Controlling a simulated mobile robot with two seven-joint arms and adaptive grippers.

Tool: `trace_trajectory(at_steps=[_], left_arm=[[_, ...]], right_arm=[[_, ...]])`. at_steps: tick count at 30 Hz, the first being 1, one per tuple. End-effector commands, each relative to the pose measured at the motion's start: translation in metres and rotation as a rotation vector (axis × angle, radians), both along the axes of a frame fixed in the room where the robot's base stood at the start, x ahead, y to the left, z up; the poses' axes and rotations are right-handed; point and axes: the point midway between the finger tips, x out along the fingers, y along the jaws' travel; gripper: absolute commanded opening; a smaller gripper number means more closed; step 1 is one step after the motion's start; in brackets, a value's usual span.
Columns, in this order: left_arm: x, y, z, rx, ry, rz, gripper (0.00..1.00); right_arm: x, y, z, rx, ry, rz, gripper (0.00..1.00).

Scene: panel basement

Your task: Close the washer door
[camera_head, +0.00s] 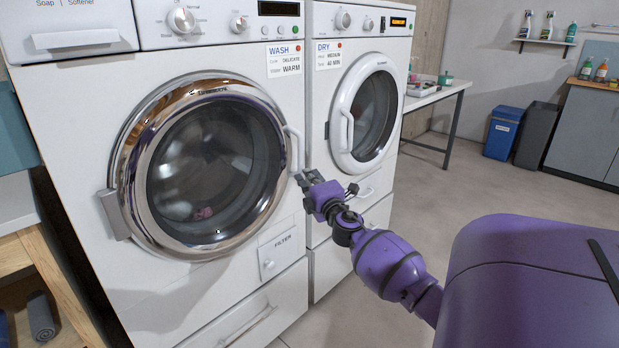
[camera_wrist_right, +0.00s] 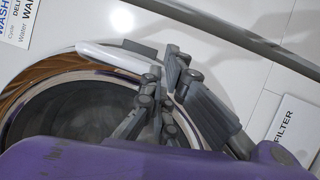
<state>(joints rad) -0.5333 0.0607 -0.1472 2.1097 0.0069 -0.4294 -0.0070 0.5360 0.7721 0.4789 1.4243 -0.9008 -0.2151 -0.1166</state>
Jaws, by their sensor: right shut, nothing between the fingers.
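The washer (camera_head: 75,165) is the white machine on the left with the WASH label. Its round door (camera_head: 128,190) has a chrome rim, dark glass and a hinge on the left. The door looks flush with the front or nearly so; I cannot tell if it is latched. Its white handle (camera_head: 294,148) is on the right side of the rim and shows in the right wrist view (camera_wrist_right: 112,57). My right gripper (camera_head: 304,178) is shut and empty at the handle's lower end; contact is unclear. It also shows in the right wrist view (camera_wrist_right: 172,75). My left gripper is out of view.
The dryer (camera_head: 335,78) stands right beside the washer, its round door (camera_head: 345,110) shut. A filter flap (camera_head: 283,255) is at the washer's lower right. A table (camera_head: 440,98) and bins (camera_head: 503,130) stand farther back. The floor at right is clear.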

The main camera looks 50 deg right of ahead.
Motion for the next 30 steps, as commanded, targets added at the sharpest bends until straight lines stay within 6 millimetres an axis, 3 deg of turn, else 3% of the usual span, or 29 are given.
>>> trace_trajectory(at_steps=[5, 18, 24, 30], left_arm=[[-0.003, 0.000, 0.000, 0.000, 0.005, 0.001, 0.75], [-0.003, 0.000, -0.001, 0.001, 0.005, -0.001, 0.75], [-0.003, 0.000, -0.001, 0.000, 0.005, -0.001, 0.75], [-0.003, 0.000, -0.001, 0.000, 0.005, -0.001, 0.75]], right_arm=[[-0.012, 0.006, -0.002, 0.000, 0.001, 0.001, 0.00], [-0.087, 0.050, -0.011, 0.002, 0.001, -0.001, 0.00], [-0.102, 0.059, -0.012, 0.001, -0.001, -0.001, 0.00], [-0.104, 0.060, -0.012, 0.000, 0.000, 0.000, 0.00]])
